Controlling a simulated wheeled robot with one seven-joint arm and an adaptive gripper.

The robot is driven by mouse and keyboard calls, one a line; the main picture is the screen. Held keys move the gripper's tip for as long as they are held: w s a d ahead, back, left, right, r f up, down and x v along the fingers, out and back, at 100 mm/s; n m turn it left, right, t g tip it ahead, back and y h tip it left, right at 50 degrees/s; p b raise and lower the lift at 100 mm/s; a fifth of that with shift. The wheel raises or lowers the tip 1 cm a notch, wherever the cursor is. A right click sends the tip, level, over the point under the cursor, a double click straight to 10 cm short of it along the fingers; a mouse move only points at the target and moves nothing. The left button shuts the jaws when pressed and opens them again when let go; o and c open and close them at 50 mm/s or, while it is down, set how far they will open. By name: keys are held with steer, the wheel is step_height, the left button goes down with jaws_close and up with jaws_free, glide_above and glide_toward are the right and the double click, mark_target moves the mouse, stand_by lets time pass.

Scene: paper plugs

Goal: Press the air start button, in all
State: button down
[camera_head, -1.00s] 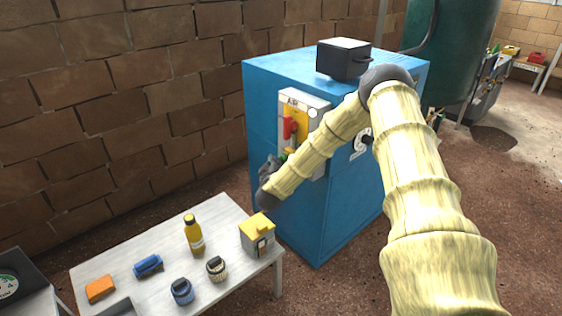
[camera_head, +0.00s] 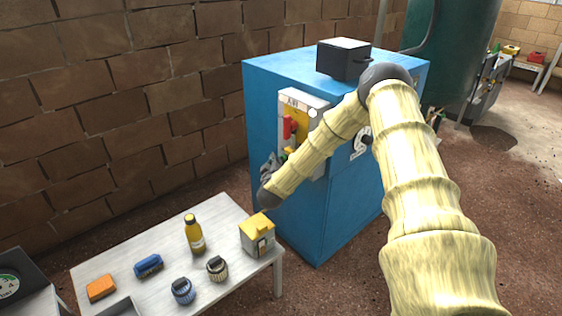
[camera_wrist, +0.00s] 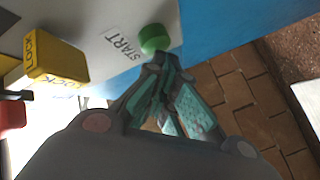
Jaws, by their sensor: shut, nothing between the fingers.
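The green start button (camera_wrist: 153,38) sits on a white panel beside the printed word START in the wrist view. My gripper (camera_wrist: 168,62) is shut and empty, its fingertips at the lower edge of the button in that view; whether they touch it I cannot tell. In the head view the control panel (camera_head: 294,107), labelled AIR, is on the blue cabinet (camera_head: 345,205), and my gripper (camera_head: 268,168) is at its lower left. The button is hardly visible there, mostly hidden by my arm.
A yellow LOCK block (camera_wrist: 58,60) and a red part (camera_wrist: 10,114) are on the panel near my gripper. A red handle (camera_head: 289,127) shows in the head view. Below stands a white table (camera_head: 222,212) with a yellow box (camera_head: 256,236) and a bottle (camera_head: 193,236).

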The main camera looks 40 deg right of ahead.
steer(key=shift+s+a+p, duration=0.1)
steer(key=shift+a+p, duration=0.2)
steer(key=shift+a, duration=0.6)
steer(key=a+p, duration=0.1)
steer(key=a, duration=0.4)
steer(key=shift+s, duration=0.2)
stand_by(0.9)
